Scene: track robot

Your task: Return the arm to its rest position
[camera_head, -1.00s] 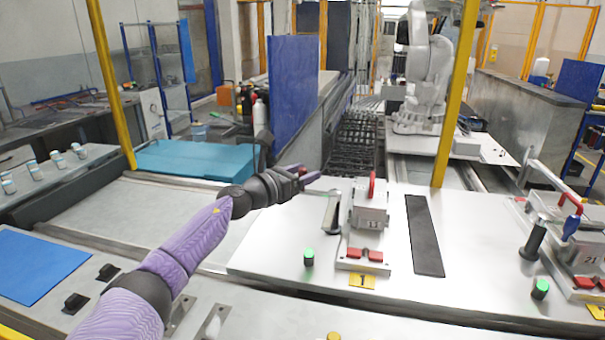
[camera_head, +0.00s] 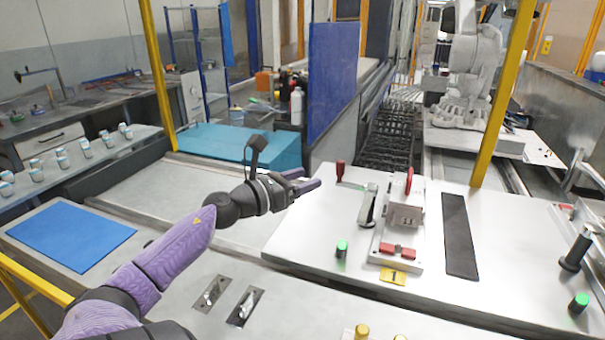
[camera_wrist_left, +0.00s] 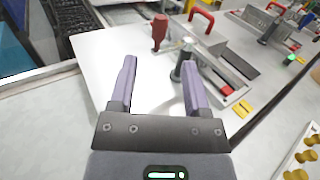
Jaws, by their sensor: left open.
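My left arm comes in from the lower left in the head view, its purple links reaching over the front of the bench. My left gripper (camera_head: 306,181) is at the left edge of the white fixture plate (camera_head: 330,230), above it and left of the clamp fixture. In the left wrist view the gripper (camera_wrist_left: 157,85) is open, with its two purple fingers apart and nothing between them but the white plate below. A red-handled toggle (camera_wrist_left: 160,30) and a metal post with a dark top (camera_wrist_left: 184,62) lie beyond the fingers. My right gripper is in neither view.
A fixture with red pads (camera_head: 398,250) and a yellow label 1 (camera_head: 393,277) stands right of the gripper. A green button (camera_head: 342,249) is in front. A blue mat (camera_head: 70,236) lies at left. Yellow posts (camera_head: 505,95) and a white robot arm (camera_head: 470,75) stand behind.

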